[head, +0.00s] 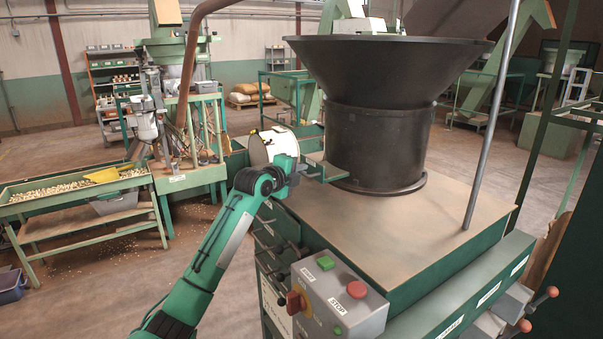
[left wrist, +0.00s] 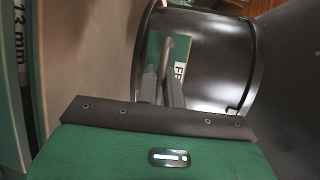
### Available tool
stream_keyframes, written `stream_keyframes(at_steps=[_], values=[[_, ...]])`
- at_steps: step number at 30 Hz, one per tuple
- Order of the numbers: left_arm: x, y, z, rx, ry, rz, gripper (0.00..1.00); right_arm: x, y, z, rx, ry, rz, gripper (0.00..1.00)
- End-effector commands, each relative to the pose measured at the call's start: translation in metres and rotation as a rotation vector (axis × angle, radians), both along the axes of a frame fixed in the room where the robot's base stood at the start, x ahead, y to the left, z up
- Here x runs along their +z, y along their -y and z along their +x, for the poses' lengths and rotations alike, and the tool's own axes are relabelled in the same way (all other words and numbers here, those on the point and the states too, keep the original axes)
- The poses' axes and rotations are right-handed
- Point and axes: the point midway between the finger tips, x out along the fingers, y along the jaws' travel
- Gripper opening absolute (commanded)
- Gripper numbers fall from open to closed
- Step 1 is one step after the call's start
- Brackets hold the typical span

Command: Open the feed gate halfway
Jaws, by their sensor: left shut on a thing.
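The feed gate is a green plate (left wrist: 180,72) with a partly hidden white label, low on the dark hopper in the left wrist view. A grey bar-like handle (left wrist: 167,62) stands in front of it. My left gripper (head: 303,168) reaches the left side of the black hopper (head: 377,130) near its base and is shut on the gate's handle. In the head view my own wrist hides most of the grip, and I cannot tell how far the gate is open. My right gripper is not in view.
A grey control box (head: 335,297) with a red stop button and a green button sits at the near edge of the green machine. A slanted grey pole (head: 490,115) stands right of the hopper. A green trough of nuts (head: 75,190) stands at left; open floor lies between.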

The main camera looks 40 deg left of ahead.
Motion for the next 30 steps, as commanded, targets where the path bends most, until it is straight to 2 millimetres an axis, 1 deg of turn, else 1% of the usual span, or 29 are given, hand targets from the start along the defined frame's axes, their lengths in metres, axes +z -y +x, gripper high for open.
stream_keyframes(at_steps=[1, 4, 5, 6, 7, 8, 16, 20, 23, 25, 30], values=[[0.008, -0.004, -0.001, 0.007, 0.014, 0.002, 0.00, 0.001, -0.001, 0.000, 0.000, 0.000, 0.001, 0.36], [0.007, -0.004, -0.001, 0.006, 0.013, 0.002, 0.00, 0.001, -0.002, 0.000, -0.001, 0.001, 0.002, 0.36], [0.007, -0.004, -0.001, 0.006, 0.013, 0.002, 0.13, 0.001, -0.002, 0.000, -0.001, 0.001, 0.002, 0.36], [0.007, -0.003, -0.001, 0.006, 0.012, 0.002, 0.20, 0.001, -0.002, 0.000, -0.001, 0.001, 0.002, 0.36], [0.006, -0.003, 0.000, 0.005, 0.011, 0.002, 0.26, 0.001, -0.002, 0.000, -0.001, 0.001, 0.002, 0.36], [0.006, -0.003, 0.000, 0.004, 0.010, 0.002, 0.30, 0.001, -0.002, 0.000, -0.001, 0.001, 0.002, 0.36], [0.001, -0.001, 0.000, 0.002, 0.003, 0.000, 0.30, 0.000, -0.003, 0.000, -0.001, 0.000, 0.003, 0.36], [0.000, -0.001, -0.006, 0.001, 0.001, 0.003, 0.30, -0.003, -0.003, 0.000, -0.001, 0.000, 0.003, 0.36], [0.002, -0.001, -0.018, 0.002, 0.003, 0.004, 0.30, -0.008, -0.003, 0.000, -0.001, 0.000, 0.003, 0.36], [0.002, -0.001, -0.030, 0.001, 0.001, 0.006, 0.30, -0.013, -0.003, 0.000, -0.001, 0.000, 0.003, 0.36], [0.008, -0.002, -0.066, 0.002, 0.001, 0.009, 0.30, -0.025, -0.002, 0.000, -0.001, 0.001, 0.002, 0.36]])
